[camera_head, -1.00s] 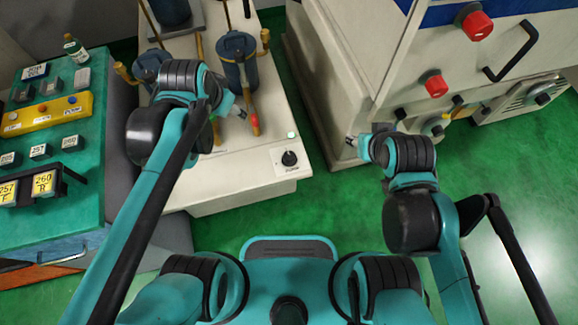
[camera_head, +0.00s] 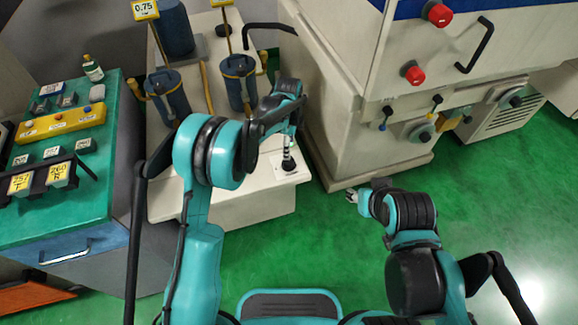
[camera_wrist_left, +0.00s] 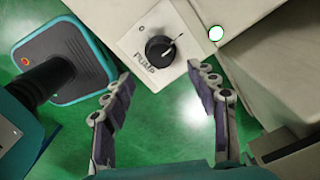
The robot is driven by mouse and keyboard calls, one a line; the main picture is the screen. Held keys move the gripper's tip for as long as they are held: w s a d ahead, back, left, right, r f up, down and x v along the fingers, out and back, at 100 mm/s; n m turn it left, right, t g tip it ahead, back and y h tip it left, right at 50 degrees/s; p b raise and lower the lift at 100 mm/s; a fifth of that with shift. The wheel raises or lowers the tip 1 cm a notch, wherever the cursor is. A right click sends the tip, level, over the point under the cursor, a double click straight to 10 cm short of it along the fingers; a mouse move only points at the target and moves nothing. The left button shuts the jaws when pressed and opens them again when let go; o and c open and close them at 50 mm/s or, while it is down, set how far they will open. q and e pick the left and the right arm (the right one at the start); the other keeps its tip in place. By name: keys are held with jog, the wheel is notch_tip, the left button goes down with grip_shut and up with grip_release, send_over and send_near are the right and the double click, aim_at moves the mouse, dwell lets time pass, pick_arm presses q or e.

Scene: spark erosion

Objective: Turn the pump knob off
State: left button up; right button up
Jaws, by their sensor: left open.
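The black pump knob (camera_head: 288,164) sits on a white plate at the front right corner of the pale pump cabinet (camera_head: 258,207). My left gripper (camera_head: 291,142) is over the knob in the head view. In the wrist view its open fingers (camera_wrist_left: 160,74) flank the space just short of the knob, apart from it. My right gripper (camera_head: 352,196) is away over the floor, its fingers too small to judge.
A round green-rimmed lamp (camera_wrist_left: 216,34) is beside the knob plate. Blue canisters (camera_head: 239,82) stand on the cabinet behind. A large machine (camera_head: 345,110) with red knobs rises at right. A green bench (camera_head: 95,190) stands at left. Green floor in front is clear.

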aim_at(289, 163)
pick_arm(q)
notch_tip(289, 163, down, 8)
jog(key=b, duration=0.3)
jog(key=shift+r, duration=0.1)
jog(key=c, duration=1.2)
